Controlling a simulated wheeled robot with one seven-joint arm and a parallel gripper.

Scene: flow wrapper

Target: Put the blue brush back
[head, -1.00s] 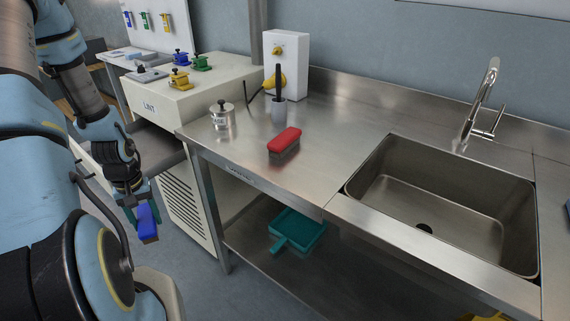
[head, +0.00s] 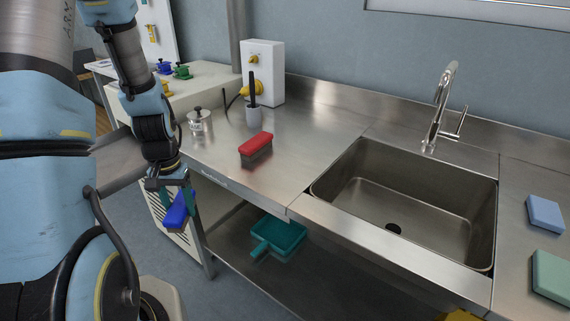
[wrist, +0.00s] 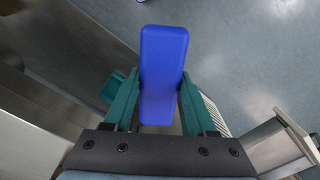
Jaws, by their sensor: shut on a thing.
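The blue brush (head: 178,210) is held in my gripper (head: 176,196), to the left of the steel counter's front edge and lower than its top. In the wrist view the blue brush (wrist: 163,75) is upright in the picture between the two green fingers of my gripper (wrist: 160,100), which press on its sides. Its bristles are mostly hidden in the wrist view. A red brush (head: 257,149) lies on the steel counter (head: 300,130), bristles down.
A grey cup with a black-handled tool (head: 253,115) and a lidded metal pot (head: 199,122) stand on the counter. The sink (head: 410,205) is to the right, with blue and green pads (head: 546,214) beyond it. A teal dustpan (head: 278,236) lies on the lower shelf.

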